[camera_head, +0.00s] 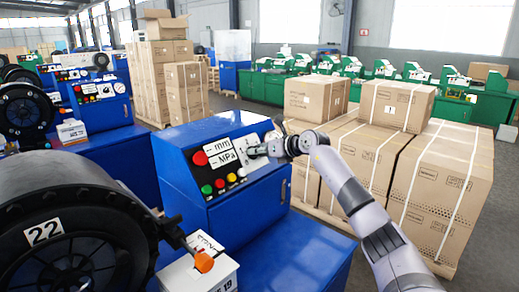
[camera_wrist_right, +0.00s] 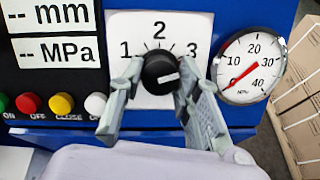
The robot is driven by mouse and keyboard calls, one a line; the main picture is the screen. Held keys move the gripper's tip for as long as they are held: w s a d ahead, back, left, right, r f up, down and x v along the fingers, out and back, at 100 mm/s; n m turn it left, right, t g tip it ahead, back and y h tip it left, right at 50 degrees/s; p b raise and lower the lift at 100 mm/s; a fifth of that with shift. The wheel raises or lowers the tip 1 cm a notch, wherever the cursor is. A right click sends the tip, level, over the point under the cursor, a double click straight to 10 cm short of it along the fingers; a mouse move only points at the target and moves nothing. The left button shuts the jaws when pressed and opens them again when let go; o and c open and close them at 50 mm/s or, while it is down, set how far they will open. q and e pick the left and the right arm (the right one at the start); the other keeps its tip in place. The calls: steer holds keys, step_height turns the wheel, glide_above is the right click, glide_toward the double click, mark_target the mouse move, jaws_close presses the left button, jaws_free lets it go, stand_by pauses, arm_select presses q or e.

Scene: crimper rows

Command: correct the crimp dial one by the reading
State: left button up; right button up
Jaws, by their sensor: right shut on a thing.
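The crimp dial, a black knob (camera_wrist_right: 160,68) with a white mark, sits on a white plate (camera_wrist_right: 196,27) numbered 1, 2 and 3. Its mark points right, somewhat below the 3. My right gripper (camera_wrist_right: 157,100) is shut on the knob, one finger on each side; in the head view the gripper (camera_head: 266,149) covers the dial on the blue console (camera_head: 179,170). The round gauge (camera_wrist_right: 250,66) right of the dial has its red needle at the low end, near 0. Two displays, mm (camera_wrist_right: 50,17) and MPa (camera_wrist_right: 56,51), show dashes. My left gripper is not in view.
Red, yellow and white buttons (camera_wrist_right: 61,103) sit below the displays. A black machine head marked 22 (camera_head: 44,231) and an orange-tipped lever (camera_head: 204,262) stand at front left, beside a white box (camera_head: 207,275). Strapped cartons (camera_head: 440,185) stand close to my right arm.

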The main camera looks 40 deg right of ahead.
steer(key=shift+m+h+p, duration=0.3)
steer(key=shift+m+p, duration=0.65)
steer(key=shift+m, duration=0.95)
steer(key=o, duration=1.1)
steer(key=shift+o, duration=0.2)
steer(key=v, duration=1.2)
